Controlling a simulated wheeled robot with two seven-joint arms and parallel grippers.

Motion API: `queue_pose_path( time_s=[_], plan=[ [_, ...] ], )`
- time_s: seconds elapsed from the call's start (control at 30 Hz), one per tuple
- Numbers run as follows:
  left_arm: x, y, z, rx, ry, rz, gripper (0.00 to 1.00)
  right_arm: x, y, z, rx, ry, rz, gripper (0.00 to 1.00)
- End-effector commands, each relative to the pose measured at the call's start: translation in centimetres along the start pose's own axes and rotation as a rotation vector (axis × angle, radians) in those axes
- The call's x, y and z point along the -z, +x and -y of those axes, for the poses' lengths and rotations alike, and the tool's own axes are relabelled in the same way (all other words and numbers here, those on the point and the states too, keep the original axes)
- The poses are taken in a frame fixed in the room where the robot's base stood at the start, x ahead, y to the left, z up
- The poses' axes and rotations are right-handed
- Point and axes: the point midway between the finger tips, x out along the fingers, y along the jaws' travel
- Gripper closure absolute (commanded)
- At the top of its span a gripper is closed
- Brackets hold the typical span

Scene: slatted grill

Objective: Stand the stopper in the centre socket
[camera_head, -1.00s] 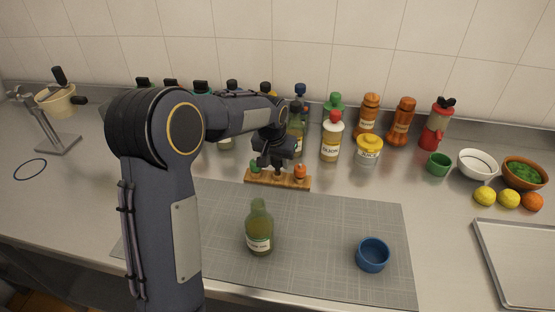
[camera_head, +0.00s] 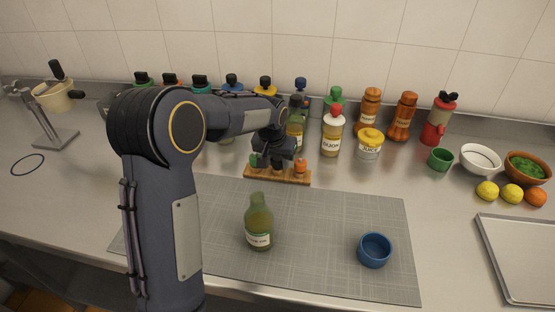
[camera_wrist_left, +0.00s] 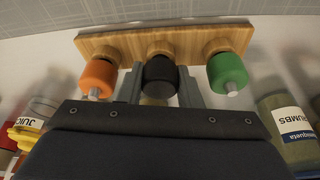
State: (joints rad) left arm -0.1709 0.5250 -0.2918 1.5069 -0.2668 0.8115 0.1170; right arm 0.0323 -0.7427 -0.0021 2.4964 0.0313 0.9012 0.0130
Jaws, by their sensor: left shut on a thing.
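A wooden block (camera_head: 292,179) stands behind the grey mat, with a green stopper (camera_head: 254,161) at its left end and an orange stopper (camera_head: 301,165) at its right end. My left gripper (camera_head: 277,161) is over the middle of the block. In the left wrist view, its fingers close on both sides of a black stopper (camera_wrist_left: 160,76), between the orange stopper (camera_wrist_left: 98,78) and the green one (camera_wrist_left: 228,72). The black stopper is upright in line with the centre socket (camera_wrist_left: 160,47). I cannot tell whether it is fully seated. My right gripper is not seen.
A green bottle (camera_head: 258,224) and a blue cup (camera_head: 374,249) stand on the mat (camera_head: 320,215). Several bottles line the back, including a white one (camera_head: 332,136) and a yellow-lidded jar (camera_head: 369,146) right of the block. A metal tray (camera_head: 525,255) lies at the right.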

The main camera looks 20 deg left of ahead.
Motion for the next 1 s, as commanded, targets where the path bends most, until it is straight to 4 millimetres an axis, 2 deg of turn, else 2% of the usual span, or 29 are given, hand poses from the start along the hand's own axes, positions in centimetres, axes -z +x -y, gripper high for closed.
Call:
queue_pose_path(
  time_s=[0.1,0.13,0.3,0.57,0.67,1.0],
  plan=[
    [-0.1,0.3,0.0,0.0,0.0,0.001,0.94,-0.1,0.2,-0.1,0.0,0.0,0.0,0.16],
    [-0.1,0.3,0.0,0.0,0.0,0.001,0.66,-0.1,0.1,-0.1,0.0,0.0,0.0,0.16],
    [-0.1,0.3,0.1,0.001,-0.001,0.002,0.44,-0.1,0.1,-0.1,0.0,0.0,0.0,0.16],
    [-0.1,0.2,0.0,0.0,0.0,0.001,0.43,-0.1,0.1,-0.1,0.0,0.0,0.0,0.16],
    [0.0,-0.4,0.0,0.0,0.0,-0.002,0.43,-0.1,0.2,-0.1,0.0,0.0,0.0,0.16],
    [0.0,-5.9,0.1,0.0,-0.001,-0.002,0.43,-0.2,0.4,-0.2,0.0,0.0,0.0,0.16]
  ],
)
